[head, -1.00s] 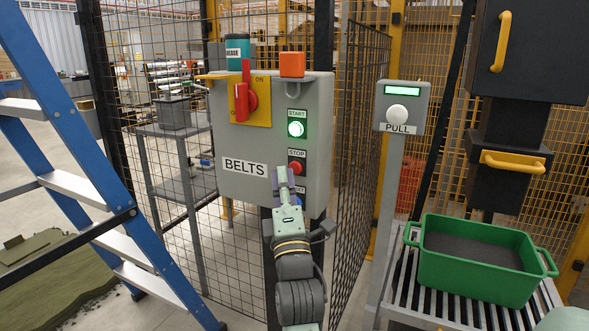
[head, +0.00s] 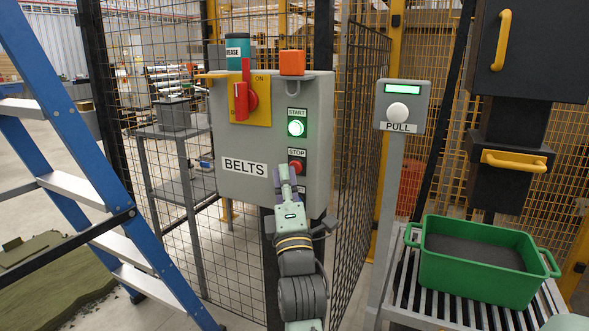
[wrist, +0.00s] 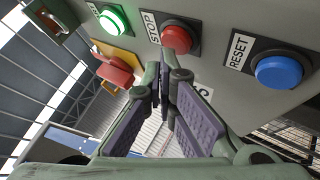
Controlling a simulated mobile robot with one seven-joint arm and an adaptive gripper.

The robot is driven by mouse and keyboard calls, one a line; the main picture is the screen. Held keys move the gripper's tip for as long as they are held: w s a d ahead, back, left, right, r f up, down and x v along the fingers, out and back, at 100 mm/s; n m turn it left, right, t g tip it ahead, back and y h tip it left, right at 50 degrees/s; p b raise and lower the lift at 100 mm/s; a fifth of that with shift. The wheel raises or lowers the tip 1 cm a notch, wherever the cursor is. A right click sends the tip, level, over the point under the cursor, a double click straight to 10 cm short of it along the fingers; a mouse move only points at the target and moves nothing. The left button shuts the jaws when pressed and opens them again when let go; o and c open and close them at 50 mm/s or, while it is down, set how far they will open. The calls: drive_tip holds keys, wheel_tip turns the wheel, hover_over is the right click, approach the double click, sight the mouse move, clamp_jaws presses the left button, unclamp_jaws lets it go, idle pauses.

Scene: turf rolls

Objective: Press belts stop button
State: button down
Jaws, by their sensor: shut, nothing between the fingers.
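The grey BELTS control box (head: 230,190) hangs at the mesh fence. Its red STOP button (head: 296,164) sits below the lit green START button (head: 296,128). My gripper (head: 285,170) is shut and empty, its tips just in front of and slightly lower left of the STOP button in the head view. In the wrist view the shut fingertips (wrist: 163,72) lie close below the red STOP button (wrist: 176,39); whether they touch it I cannot tell. The blue RESET button (wrist: 278,71) is to the right there and is hidden behind my gripper in the head view.
A red switch handle (head: 243,100) on a yellow plate, a teal grease tin (head: 237,52) and an orange block (head: 292,63) are on the box. A PULL post (head: 403,112) and green crate (head: 470,285) stand right. A blue ladder (head: 75,150) stands left.

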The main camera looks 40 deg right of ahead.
drive_tip(key=shift+w+d+b, duration=0.2)
drive_tip(key=shift+d+b, duration=0.2)
idle(0.3)
drive_tip(key=shift+s+a, duration=0.1)
drive_tip(key=shift+a, duration=0.05)
drive_tip(key=shift+s+a, duration=0.25)
drive_tip(key=shift+a, duration=0.35)
drive_tip(key=a, duration=0.1)
drive_tip(key=s+a, duration=0.1)
drive_tip(key=a, duration=0.1)
drive_tip(key=s+a+b, duration=0.1)
drive_tip(key=shift+a, duration=0.3)
idle(0.9)
